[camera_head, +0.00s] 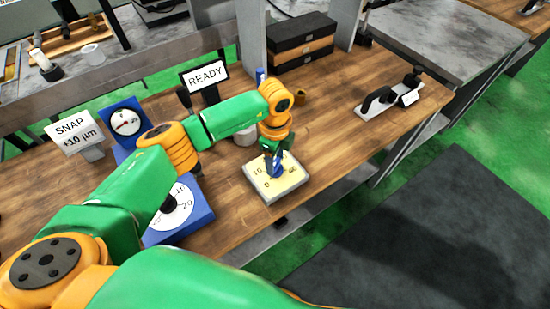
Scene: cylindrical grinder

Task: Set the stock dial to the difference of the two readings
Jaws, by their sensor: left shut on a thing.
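The stock dial, a square box with a cream face (262,193), sits on the wooden table; the numbers 10, 0 and 40 show on it. My left gripper (275,170) points down over its middle and is shut on its blue knob, which is mostly hidden by the fingers, so the pointer's setting cannot be read. One blue gauge (127,122) with a white face and needle stands at the left. My right gripper is out of view.
A sign reading "SNAP +10 µm" (76,133) stands at the left, and a "READY" sign (205,75) behind my left arm. Stacked dark and tan blocks (302,40) are at the back. A black-handled fixture (388,97) lies at the right. The table right of the dial is clear.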

